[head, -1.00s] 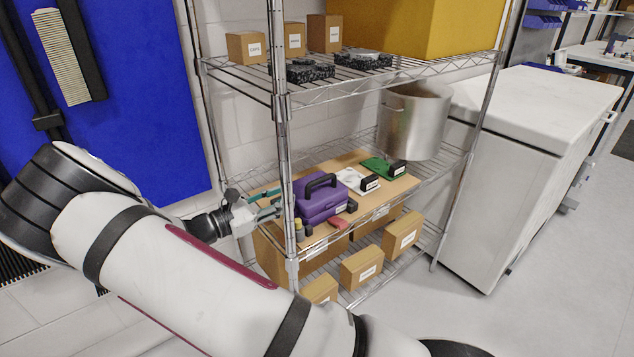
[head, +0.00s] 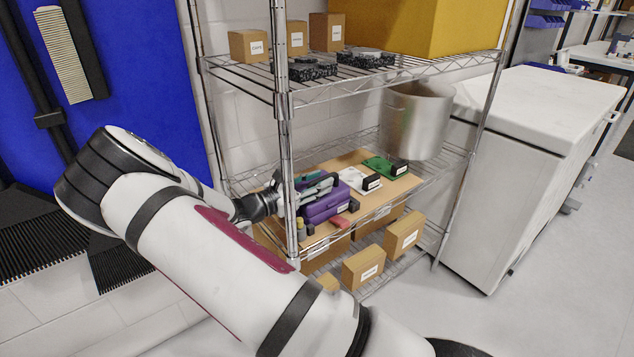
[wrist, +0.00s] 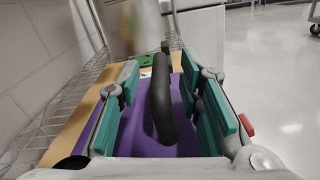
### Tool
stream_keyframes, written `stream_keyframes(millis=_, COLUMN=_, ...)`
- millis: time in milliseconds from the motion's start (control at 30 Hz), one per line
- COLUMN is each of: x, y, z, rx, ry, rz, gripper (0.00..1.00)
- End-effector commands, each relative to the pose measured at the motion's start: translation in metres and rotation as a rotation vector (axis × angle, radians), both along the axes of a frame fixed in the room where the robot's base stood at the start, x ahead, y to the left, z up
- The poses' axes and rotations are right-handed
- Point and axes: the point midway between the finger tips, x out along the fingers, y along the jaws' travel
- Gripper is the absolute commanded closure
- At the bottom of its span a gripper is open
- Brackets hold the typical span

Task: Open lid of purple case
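The purple case (head: 326,209) stands on a wooden board on the middle shelf, partly covered by my gripper in the head view. Its lid looks shut. The case (wrist: 139,143) also shows in the wrist view, with its black handle (wrist: 162,98) standing up along the middle. My gripper (head: 322,184) is over the top of the case. In the wrist view my gripper (wrist: 160,78) is open, with one teal finger on each side of the handle and gaps visible between. Whether the fingers touch the lid is hard to tell.
A metal shelf post (head: 285,130) stands close in front of my wrist. White (head: 356,180) and green (head: 383,167) items lie right of the case. The upper shelf (head: 410,72) is above; cardboard boxes (head: 363,268) sit below.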

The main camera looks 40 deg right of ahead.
Motion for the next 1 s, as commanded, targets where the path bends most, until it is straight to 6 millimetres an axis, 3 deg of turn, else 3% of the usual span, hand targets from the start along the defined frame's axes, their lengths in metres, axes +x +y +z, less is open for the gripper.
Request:
stream_keyframes(millis=33, x=0.000, y=0.000, z=0.000, rx=0.000, ry=0.000, rz=0.000, gripper=0.69)
stream_keyframes(millis=167, x=0.000, y=0.000, z=0.000, rx=0.000, ry=0.000, rz=0.000, gripper=0.99)
stream_keyframes(millis=200, x=0.000, y=0.000, z=0.000, rx=0.000, ry=0.000, rz=0.000, gripper=1.00)
stream_keyframes(millis=667, x=0.005, y=0.001, z=0.005, rx=0.001, ry=0.037, rz=0.001, gripper=1.00)
stream_keyframes(millis=1000, x=0.026, y=0.001, z=0.025, rx=-0.006, ry=0.264, rz=0.003, gripper=1.00)
